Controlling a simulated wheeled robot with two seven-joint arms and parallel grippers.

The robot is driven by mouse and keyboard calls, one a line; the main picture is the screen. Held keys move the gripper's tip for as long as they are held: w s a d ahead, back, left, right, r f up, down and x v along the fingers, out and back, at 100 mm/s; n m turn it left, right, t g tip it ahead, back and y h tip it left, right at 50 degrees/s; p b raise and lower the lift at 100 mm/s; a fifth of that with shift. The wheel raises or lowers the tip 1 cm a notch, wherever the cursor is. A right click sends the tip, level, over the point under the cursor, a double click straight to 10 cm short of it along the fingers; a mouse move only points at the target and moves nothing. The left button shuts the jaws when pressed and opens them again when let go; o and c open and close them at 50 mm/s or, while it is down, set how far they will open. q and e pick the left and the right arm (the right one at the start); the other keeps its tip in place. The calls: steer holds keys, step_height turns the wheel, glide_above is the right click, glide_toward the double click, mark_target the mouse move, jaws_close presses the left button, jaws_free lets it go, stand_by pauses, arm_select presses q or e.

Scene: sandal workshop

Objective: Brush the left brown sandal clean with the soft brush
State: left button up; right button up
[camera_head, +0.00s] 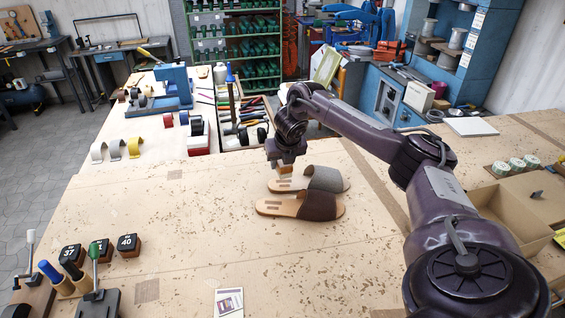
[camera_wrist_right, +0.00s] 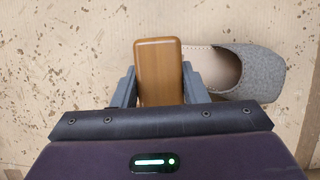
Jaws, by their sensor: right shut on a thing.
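The brown sandal (camera_head: 322,207) lies flat on the work table, with its dark brown strap to the right and its bare tan insole to the left. A grey-strapped sandal (camera_head: 328,180) lies just behind it, pointing the same way; its grey strap (camera_wrist_right: 252,72) also shows in the right wrist view. My right gripper (camera_head: 285,162) is shut on the wooden block of the soft brush (camera_wrist_right: 158,70), pointing down over the bare end of the grey-strapped sandal. The bristles are hidden, and I cannot tell whether they touch the insole. My left gripper is out of view.
An open cardboard box (camera_head: 510,222) stands at the right, with several small round tins (camera_head: 515,165) behind it. Number-marked blocks (camera_head: 128,245) and handled tools (camera_head: 50,272) stand at the front left. A small card (camera_head: 229,301) lies at the front. The table left of the sandals is clear.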

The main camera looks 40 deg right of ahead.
steer(key=shift+r+p, duration=0.4)
steer(key=shift+r, duration=0.5)
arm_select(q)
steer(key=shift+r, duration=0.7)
arm_select(e)
steer(key=shift+f, duration=0.1)
